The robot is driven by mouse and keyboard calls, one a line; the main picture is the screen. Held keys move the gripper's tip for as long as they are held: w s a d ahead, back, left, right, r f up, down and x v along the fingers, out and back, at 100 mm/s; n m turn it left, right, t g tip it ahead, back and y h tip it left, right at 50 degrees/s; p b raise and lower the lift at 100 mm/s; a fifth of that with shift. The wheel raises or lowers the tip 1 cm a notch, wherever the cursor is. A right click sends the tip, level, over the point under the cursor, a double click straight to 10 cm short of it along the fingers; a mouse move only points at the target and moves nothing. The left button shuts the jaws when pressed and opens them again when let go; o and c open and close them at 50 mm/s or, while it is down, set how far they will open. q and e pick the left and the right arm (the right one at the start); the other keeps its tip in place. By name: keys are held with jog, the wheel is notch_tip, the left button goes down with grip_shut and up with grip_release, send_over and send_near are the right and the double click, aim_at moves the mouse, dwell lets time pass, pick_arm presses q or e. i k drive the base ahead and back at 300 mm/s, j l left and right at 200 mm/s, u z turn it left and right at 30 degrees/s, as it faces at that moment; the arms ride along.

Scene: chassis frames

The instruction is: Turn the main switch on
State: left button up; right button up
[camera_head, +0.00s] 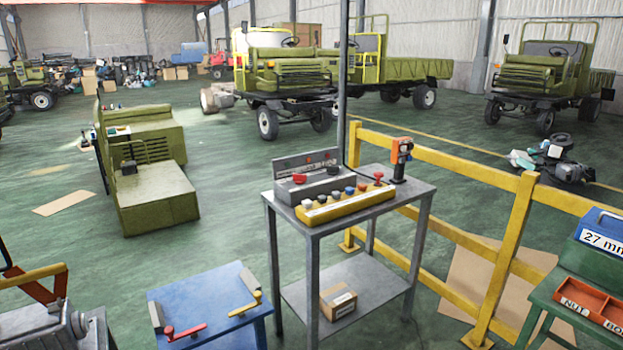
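A grey metal table (425,188) stands right of centre. On it sits a grey control box (310,187) with a red knob at its left and another red part near its back plate. In front of it lies a long yellow button box (345,206) with a row of white, black, blue and red buttons. Which part is the main switch, and its position, I cannot tell at this size. Neither of my grippers shows in the head view.
An orange-and-black tool (401,155) stands at the table's right rear corner, near a post. A carton (338,302) lies on the lower shelf. A yellow railing (510,240) runs behind. A blue table (210,296) stands front left.

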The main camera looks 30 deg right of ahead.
aim_at(299, 178)
jog(key=i+l, duration=0.25)
jog(key=l, duration=0.2)
jog(key=i+l, duration=0.3)
jog(key=l, duration=0.2)
jog(key=i+l, duration=0.25)
jog(key=l, duration=0.2)
jog(key=i+l, duration=0.25)
jog(key=l, duration=0.2)
jog(key=z, duration=0.05)
